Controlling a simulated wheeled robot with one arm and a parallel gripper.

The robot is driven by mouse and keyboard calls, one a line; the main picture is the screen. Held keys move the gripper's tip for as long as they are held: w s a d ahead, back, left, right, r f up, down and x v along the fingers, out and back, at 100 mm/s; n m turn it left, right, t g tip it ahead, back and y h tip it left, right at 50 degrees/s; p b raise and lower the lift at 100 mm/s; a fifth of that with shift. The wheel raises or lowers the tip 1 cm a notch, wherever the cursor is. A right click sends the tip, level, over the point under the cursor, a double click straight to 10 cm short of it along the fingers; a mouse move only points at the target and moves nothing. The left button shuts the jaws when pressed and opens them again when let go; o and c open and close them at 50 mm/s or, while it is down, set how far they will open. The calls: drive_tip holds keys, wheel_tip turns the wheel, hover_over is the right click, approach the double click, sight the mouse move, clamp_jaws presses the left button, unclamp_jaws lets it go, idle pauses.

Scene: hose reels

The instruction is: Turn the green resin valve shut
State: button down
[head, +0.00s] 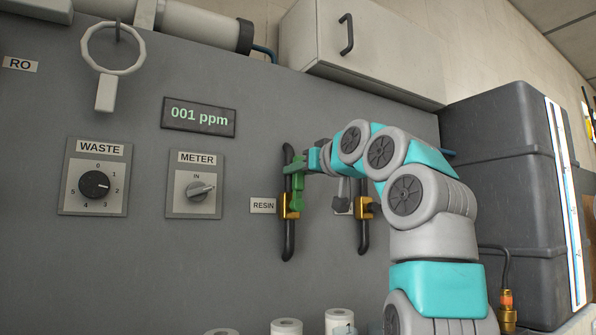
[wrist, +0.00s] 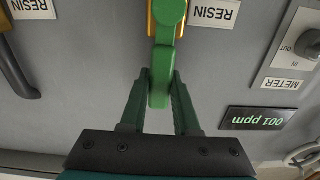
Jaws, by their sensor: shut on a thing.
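The green resin valve handle (head: 298,199) sits on a brass valve body (head: 289,213) on a dark upright pipe, right of a RESIN label. The handle points up from the body, roughly along the pipe. In the upside-down wrist view the green handle (wrist: 160,88) lies between the fingers of my gripper (wrist: 160,78), which is shut on it. The brass body (wrist: 155,22) shows at the top edge there. In the head view my gripper (head: 300,165) reaches the handle from the right, with its fingertips partly hard to tell from the green handle.
A second brass valve (head: 365,208) with a grey handle stands close to the right, partly behind my arm. Left are the METER knob (head: 200,190), the WASTE dial (head: 94,185) and a 001 ppm display (head: 199,117). A cabinet (head: 365,45) hangs above.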

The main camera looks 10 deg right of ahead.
drive_tip(key=shift+w+d+m, duration=0.1)
drive_tip(key=shift+d+m, duration=0.15)
drive_tip(key=shift+m, duration=0.25)
idle(0.9)
idle(0.4)
drive_tip(key=shift+d+f, duration=0.1)
drive_tip(key=shift+d, duration=0.1)
